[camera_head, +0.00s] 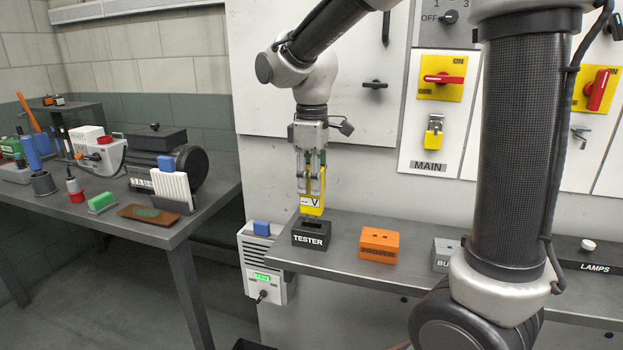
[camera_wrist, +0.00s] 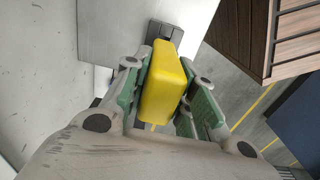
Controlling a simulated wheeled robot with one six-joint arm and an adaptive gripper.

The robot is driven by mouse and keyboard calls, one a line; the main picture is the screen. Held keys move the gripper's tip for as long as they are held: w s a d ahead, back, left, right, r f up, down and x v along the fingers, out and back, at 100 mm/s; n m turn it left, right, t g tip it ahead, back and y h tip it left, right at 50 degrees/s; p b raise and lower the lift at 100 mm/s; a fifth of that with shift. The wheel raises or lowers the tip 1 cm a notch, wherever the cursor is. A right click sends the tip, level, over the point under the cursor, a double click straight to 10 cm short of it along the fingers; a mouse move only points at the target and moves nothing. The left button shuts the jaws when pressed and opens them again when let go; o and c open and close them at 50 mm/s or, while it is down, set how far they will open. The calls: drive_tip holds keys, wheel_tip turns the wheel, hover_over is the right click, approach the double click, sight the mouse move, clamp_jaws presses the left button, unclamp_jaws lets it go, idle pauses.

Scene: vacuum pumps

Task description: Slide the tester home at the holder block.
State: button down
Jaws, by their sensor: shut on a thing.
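The yellow tester (camera_head: 312,207), marked with a V, is upright in my gripper (camera_head: 312,172). My gripper is shut on its upper part. In the wrist view the yellow tester (camera_wrist: 164,85) fills the space between the green-padded fingers (camera_wrist: 160,100). The black holder block (camera_head: 311,237), labelled TESTER, sits at the left end of the grey shelf (camera_head: 340,262), directly under the tester. It also shows in part in the wrist view (camera_wrist: 166,32). The tester's lower end is at or just above the block's top slot; I cannot tell whether it has entered.
An orange block (camera_head: 379,245) and a grey block (camera_head: 445,253) stand to the right on the shelf. A white unit (camera_head: 262,265) with a green display hangs left of the shelf. Wall panels with switches and a padlock (camera_head: 434,132) stand behind. A workbench (camera_head: 150,232) with pumps is at left.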

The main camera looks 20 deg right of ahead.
drive_tip(key=shift+f, duration=0.25)
drive_tip(key=shift+f, duration=1.2)
drive_tip(key=shift+f, duration=0.15)
drive_tip(key=c, duration=1.1)
unclamp_jaws()
wheel_tip(320, 180, up, 12)
